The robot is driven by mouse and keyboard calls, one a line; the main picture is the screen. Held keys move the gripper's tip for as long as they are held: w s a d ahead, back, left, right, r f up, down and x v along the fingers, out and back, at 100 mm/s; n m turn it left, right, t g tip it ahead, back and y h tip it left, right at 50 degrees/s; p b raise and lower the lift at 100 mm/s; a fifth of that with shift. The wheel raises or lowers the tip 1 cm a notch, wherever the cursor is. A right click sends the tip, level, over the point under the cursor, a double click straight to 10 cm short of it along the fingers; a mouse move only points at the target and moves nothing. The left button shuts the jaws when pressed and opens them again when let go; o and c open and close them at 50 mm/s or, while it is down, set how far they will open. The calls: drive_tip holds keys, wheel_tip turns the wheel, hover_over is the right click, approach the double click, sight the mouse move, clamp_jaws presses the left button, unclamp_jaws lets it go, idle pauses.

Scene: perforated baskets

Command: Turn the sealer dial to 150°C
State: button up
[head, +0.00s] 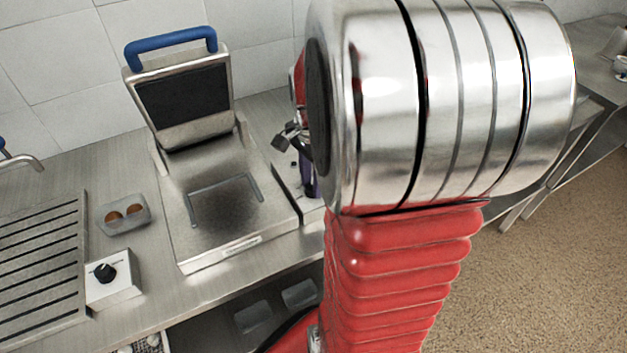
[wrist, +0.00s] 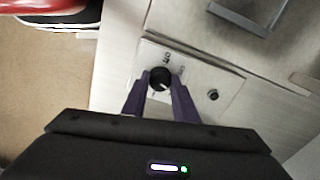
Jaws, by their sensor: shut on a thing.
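The sealer (head: 230,215) stands on the counter in the head view, its lid with the blue handle (head: 170,47) raised. Its pale control panel (wrist: 228,83) shows in the wrist view, with the black dial (wrist: 160,76) near its left end. In the head view my arm hides most of the panel and the dial.
A small black knob (wrist: 213,95) sits right of the dial on the panel. A white box with another black dial (head: 104,272), a small tray with two brown round things (head: 125,214) and a slatted drainer (head: 40,265) stand to the left.

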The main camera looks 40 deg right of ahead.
drive_tip(key=shift+d+r+m, duration=0.1)
drive_tip(key=shift+d+m, duration=0.05)
drive_tip(key=shift+m, duration=0.45)
drive_tip(key=o, duration=1.1)
drive_tip(key=shift+c, duration=0.2)
wheel_tip(320, 180, up, 14)
drive_tip(key=shift+f, duration=0.2)
